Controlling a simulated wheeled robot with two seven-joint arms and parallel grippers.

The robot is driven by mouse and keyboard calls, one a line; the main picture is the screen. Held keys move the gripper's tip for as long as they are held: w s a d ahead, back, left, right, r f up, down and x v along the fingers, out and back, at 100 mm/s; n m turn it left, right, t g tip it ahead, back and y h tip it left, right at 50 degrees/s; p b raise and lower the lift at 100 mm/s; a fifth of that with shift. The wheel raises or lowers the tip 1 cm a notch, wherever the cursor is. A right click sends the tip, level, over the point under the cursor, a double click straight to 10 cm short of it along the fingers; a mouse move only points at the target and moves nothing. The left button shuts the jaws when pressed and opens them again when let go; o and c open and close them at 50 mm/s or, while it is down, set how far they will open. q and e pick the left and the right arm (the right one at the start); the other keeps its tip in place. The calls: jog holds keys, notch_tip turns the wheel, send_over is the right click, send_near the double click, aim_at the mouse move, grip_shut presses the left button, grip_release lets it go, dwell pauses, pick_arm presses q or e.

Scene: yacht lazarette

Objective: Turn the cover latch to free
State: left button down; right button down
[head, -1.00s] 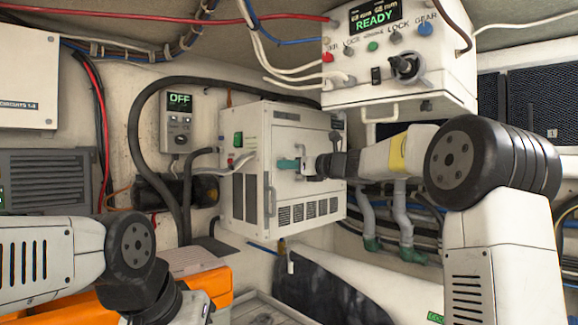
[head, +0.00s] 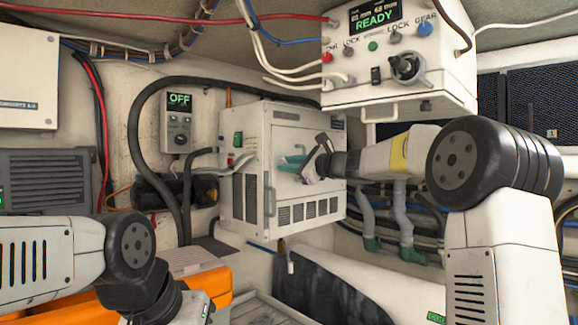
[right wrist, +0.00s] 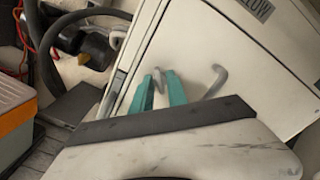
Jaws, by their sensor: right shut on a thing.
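A white cabinet (head: 295,125) with a vented front stands against the back wall. My right gripper (head: 290,162) is at the front of its cover, with its teal fingers tilted. In the right wrist view the fingers (right wrist: 160,92) are closed around a small grey latch piece (right wrist: 158,80) on the cover. The latch is mostly hidden by the fingers, so its exact angle cannot be read. A bent grey lever (right wrist: 215,80) stands out of the same face to the right of the fingers. My left arm is at the lower left; its fingertips do not show.
A control box (head: 372,60) showing READY hangs above the right arm. A grey unit (head: 178,115) showing OFF is on the wall left of the cabinet. A thick black hose (head: 135,130) loops beside it. Pipes (head: 400,215) run below my right arm.

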jog(key=shift+n, duration=4.8)
jog(key=c, duration=1.3)
grip_release()
jog(key=v, duration=0.7)
jog(key=shift+s+d, duration=0.3)
jog(key=shift+d, duration=0.05)
